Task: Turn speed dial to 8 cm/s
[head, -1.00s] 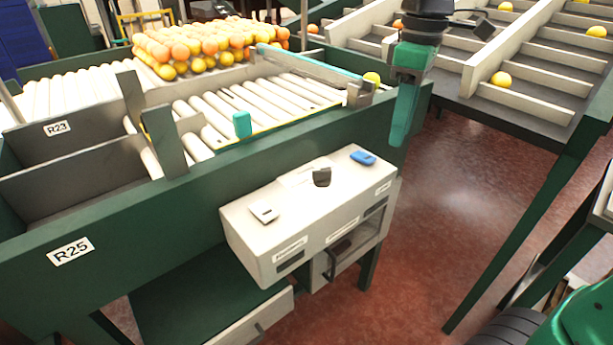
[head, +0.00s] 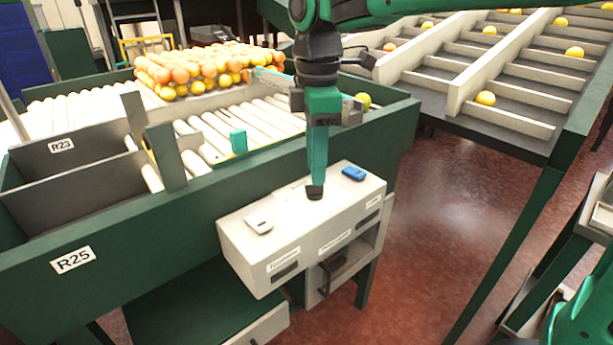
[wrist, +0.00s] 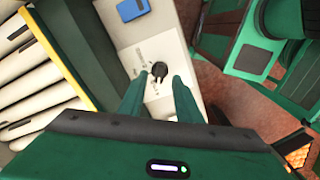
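The speed dial is a small black knob (wrist: 160,69) on the top of a white control box (head: 240,240). Markings around it in the wrist view are too small to read. In the head view the dark knob (head: 315,192) shows at the tip of my gripper (head: 317,180), which points down over it. In the wrist view the two green fingers of my gripper (wrist: 160,77) are apart, with the knob showing between and just beyond their tips. I cannot tell whether they touch it.
A blue item (head: 353,173) and a pale switch-like piece (head: 258,222) sit on the box top, either side of the knob. Behind stands the green-framed roller conveyor with oranges (head: 205,70). Red floor (head: 450,200) lies open to the right.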

